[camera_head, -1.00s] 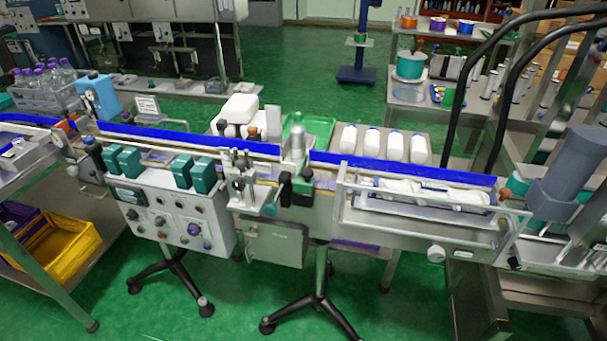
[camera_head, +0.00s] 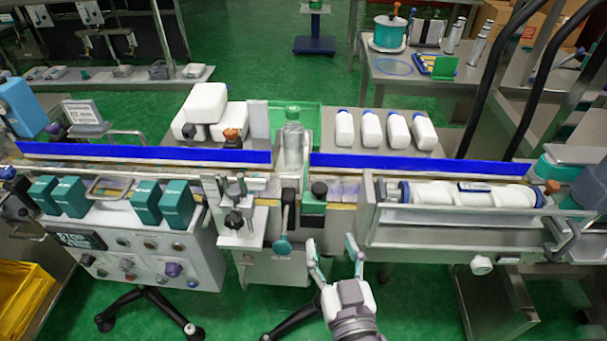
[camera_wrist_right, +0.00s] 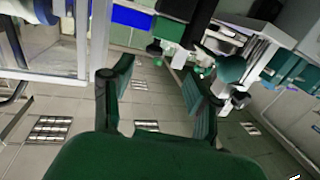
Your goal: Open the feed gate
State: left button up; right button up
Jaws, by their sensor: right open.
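A small station sits at the middle of the conveyor. It has a green block (camera_head: 314,205) with a black knob on top, and beside it a dark upright lever with a round teal knob (camera_head: 283,246) at its lower end. No label shows which part is the feed gate. My right gripper (camera_head: 331,241) is open and empty, in front of the conveyor, to the right of the teal knob and apart from it. In the right wrist view, the open fingers (camera_wrist_right: 160,82) frame the floor, and the teal knob (camera_wrist_right: 231,68) shows near the right finger. My left gripper is not in view.
A long tray (camera_head: 455,217) with a white roll is on the right. Blue rails (camera_head: 400,164) line the belt's back. White bottles (camera_head: 371,130) stand behind. Open floor lies in front.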

aim_at(321, 194)
jog(key=p+x, duration=0.1)
jog(key=x, duration=0.3)
jog(key=r+x, duration=0.1)
jog(key=x, duration=0.4)
jog(key=r+p+x, duration=0.1)
jog(key=x, duration=0.3)
jog(key=shift+w+d+p, duration=0.2)
jog(key=shift+p, duration=0.15)
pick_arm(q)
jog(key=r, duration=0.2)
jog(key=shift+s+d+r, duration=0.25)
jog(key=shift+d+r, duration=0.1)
pick_arm(e)
grip_shut()
